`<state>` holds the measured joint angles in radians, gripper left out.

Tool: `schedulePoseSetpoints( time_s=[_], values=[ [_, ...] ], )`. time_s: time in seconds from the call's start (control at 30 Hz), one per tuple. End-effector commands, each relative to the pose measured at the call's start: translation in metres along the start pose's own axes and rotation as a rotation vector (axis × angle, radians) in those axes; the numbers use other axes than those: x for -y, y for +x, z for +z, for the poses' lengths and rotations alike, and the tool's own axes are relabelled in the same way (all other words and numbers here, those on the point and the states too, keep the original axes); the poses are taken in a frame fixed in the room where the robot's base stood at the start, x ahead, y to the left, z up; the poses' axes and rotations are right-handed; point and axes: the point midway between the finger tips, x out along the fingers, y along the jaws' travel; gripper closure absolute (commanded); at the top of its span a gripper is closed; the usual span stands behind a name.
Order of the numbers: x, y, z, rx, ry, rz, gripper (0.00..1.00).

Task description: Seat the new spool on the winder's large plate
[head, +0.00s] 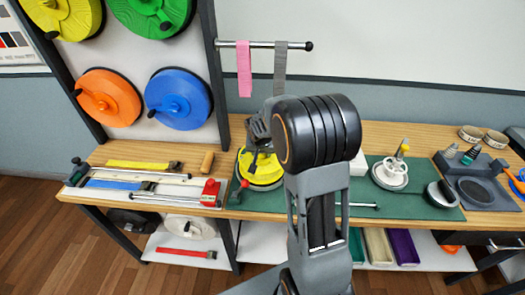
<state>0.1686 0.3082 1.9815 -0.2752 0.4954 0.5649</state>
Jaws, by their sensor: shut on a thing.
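My gripper (256,153) is at the left end of the green mat, pointing down. It is shut on a yellow spool (264,179), whose round face shows below and around the fingers. The spool is at or just above the mat; I cannot tell whether it rests on a plate, as the gripper and my arm cover part of it. The winder's large plate cannot be made out for certain. A white round device with a spoked top (390,172) stands on the mat, right of my arm.
Wall reels in orange (108,97), blue (178,98), green and yellow hang at the left. A rail (262,44) holds pink and grey straps above. Rods and straps crowd the bench's left end. Grey fixtures (472,163) stand at the right. My arm hides the middle bench.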

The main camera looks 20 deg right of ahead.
Motion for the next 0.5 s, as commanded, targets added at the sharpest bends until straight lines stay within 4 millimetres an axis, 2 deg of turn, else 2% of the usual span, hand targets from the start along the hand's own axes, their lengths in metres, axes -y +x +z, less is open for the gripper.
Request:
schedulePoseSetpoints(
  time_s=[0.47, 0.5],
  values=[
    [0.0, 0.0073, 0.0023, -0.003, 0.001, -0.001, 1.0],
    [0.0, 0.0063, 0.0018, -0.003, 0.001, -0.001, 0.52]
  ],
)
